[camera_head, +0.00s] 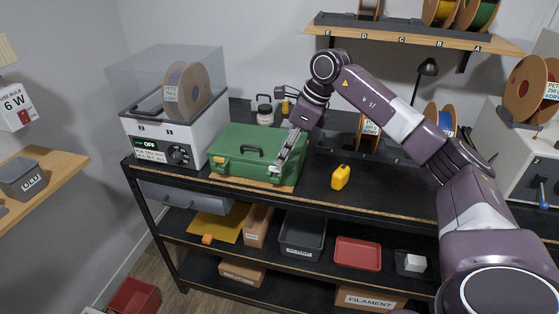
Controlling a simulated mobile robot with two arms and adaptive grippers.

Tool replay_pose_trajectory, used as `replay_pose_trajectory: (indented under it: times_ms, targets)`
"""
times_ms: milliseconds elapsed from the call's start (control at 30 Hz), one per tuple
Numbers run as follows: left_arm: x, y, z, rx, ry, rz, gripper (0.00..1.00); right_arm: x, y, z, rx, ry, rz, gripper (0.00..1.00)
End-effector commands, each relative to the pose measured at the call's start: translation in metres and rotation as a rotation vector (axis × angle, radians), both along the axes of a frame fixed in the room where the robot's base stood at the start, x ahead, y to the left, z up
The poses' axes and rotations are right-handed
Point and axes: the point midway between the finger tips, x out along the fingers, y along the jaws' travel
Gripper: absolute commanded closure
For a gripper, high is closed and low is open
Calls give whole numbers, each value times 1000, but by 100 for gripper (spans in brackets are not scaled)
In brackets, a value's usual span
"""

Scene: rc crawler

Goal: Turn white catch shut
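A closed green case (246,142) with a dark handle on top lies on the black workbench. A small pale catch (217,162) shows at the left of its front. My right gripper (276,170) reaches down to the right end of the case's front, with its fingertips at or very close to a second pale catch there. The fingers largely cover that spot, so contact and the catch's position cannot be told. Whether the fingers are open or shut is too small to tell. My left gripper is not in view.
A white filament dryer (175,137) with a clear cover stands left of the case. A spool shelf (420,36) hangs above.

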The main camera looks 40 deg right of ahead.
Motion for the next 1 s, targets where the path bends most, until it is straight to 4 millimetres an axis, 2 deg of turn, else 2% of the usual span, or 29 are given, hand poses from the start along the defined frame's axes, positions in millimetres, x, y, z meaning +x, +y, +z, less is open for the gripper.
replay_pose_trajectory:
  times_ms: [100, 300, 900, 1000]
  targets:
    - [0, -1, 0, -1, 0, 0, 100, -5, -5, 18, -1, -4, 0, 74]
    - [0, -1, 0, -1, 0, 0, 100, -11, -9, 34, 0, 0, 1, 74]
    - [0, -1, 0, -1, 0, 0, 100, -12, -10, 37, 0, 1, 1, 74]
    - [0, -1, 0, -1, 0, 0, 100, -9, 0, 34, 17, -9, 12, 74]
